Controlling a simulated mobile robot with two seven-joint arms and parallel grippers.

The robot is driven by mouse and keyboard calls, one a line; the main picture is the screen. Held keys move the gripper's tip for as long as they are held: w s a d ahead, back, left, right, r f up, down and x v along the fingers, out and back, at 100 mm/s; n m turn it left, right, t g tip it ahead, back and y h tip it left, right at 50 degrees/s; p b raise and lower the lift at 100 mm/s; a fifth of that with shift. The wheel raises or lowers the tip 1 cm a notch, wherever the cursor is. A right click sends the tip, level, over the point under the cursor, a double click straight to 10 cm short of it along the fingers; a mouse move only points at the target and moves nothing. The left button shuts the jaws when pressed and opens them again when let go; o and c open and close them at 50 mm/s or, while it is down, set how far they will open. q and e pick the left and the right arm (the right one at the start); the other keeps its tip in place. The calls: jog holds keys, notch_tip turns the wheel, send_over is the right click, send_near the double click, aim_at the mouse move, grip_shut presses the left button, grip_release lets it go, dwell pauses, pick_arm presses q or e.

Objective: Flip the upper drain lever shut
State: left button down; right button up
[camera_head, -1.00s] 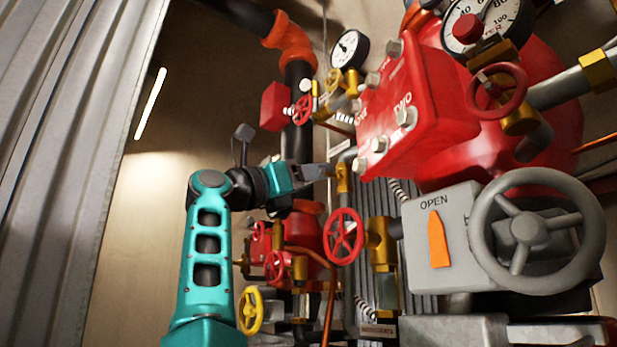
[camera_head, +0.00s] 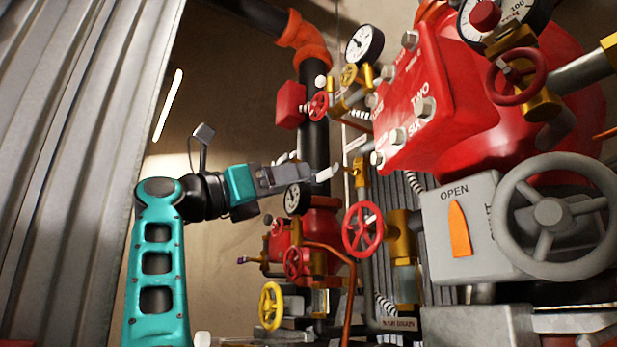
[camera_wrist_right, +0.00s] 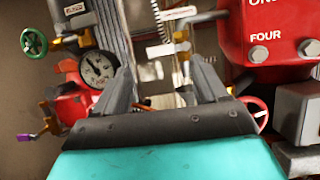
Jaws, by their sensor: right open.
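My right gripper (camera_head: 328,173) reaches in from the left on its teal arm, with its jaws towards the pipework. It also shows in the right wrist view (camera_wrist_right: 163,88), jaws apart and nothing held between them. A small purple-tipped lever (camera_head: 243,260) sticks out left of the lower red body, and shows in the wrist view (camera_wrist_right: 24,137). I cannot tell which is the upper drain lever. My left gripper is not in view.
A red handwheel (camera_head: 363,229) sits below the brass valve. A red manifold block (camera_head: 430,105) and a grey OPEN valve box (camera_head: 465,235) with a large wheel crowd the right. A gauge (camera_head: 297,198) is behind the gripper. Corrugated metal (camera_head: 60,150) stands left.

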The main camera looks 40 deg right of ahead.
jog(key=shift+v, duration=1.7)
jog(key=shift+d, duration=0.1)
